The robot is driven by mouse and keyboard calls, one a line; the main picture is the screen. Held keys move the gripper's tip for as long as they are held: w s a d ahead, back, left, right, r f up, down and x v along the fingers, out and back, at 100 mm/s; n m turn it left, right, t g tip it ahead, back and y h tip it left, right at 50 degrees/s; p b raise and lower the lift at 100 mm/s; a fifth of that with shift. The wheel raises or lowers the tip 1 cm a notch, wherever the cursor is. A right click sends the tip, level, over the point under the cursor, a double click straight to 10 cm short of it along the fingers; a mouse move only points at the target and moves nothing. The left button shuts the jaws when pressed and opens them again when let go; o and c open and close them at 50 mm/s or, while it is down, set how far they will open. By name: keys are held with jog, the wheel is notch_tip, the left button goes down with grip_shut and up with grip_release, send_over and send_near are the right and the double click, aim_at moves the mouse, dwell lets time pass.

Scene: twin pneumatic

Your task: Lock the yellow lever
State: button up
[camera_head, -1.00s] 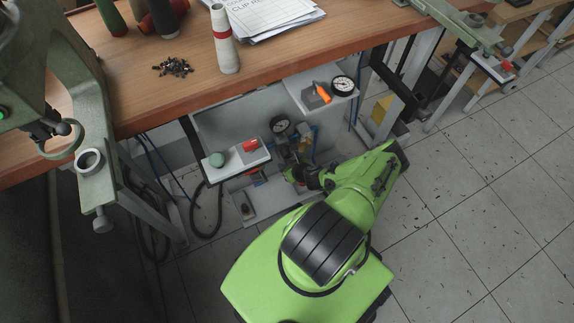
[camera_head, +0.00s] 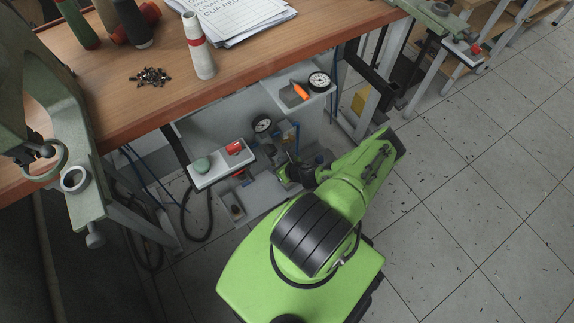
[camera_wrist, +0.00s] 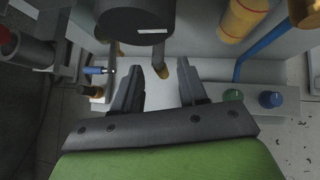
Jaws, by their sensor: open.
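In the wrist view, my gripper (camera_wrist: 158,85) has its two dark fingers apart with nothing held between them. A thick yellow cylinder (camera_wrist: 243,18) stands at upper right, clear of the fingers. In the head view, an orange handle (camera_head: 300,91) lies on the upper right shelf. My arm largely hides the gripper low inside the grey cabinet there.
A green knob (camera_wrist: 233,95) and a blue knob (camera_wrist: 270,99) are right of the fingers. A blue-handled part (camera_wrist: 95,70) is at left. A pale box (camera_head: 222,172) with red and green buttons stands left of my arm. The wooden bench (camera_head: 150,105) overhangs the cabinet; open floor lies right.

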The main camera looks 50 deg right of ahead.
jog(key=p+v, duration=0.3)
jog(key=v, duration=0.7)
jog(key=shift+s+r, duration=0.3)
jog(key=shift+s+f, duration=0.1)
